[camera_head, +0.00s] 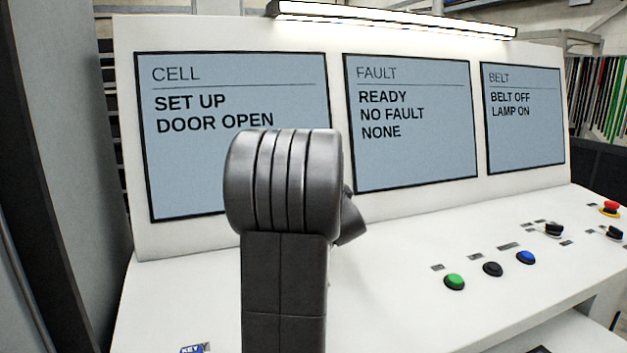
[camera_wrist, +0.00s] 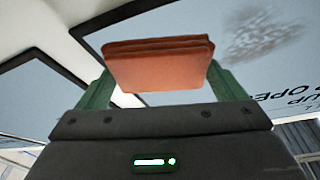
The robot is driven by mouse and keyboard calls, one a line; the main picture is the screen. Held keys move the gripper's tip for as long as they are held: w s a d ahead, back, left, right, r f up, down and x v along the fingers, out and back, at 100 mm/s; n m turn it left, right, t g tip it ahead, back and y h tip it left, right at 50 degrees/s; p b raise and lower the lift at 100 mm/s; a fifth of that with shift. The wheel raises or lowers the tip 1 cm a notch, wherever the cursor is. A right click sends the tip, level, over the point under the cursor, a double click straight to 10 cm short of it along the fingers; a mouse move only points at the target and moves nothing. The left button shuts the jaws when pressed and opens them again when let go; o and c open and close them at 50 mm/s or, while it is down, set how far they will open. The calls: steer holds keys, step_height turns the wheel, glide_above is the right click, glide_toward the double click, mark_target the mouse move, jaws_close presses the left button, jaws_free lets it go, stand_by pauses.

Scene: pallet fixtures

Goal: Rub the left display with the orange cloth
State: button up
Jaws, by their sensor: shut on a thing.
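The left display (camera_head: 185,170) is the blue-grey screen headed CELL, reading SET UP and DOOR OPEN. My arm covers its lower right part in the head view. In the wrist view the same screen (camera_wrist: 190,20) appears upside down, with a dark speckled smudge (camera_wrist: 262,35) on it. The orange cloth (camera_wrist: 158,62), a folded pad, is held between the green fingers of my gripper (camera_wrist: 162,84), which is shut on it. The smudge lies beyond the cloth, up and to its right in that view. I cannot tell whether the cloth touches the screen. The head view hides gripper and cloth.
The FAULT display (camera_head: 415,155) and BELT display (camera_head: 525,140) stand to the right on the white panel. Below, the sloping desk carries a green button (camera_head: 454,282), a black one (camera_head: 492,269), a blue one (camera_head: 526,258) and a red knob (camera_head: 610,208). A lamp bar (camera_head: 395,18) runs above.

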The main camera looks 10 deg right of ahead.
steer(key=shift+a, duration=0.15)
steer(key=s+a+b, duration=0.2)
steer(key=a+b, duration=0.7)
steer(key=a, duration=0.2)
stand_by(0.7)
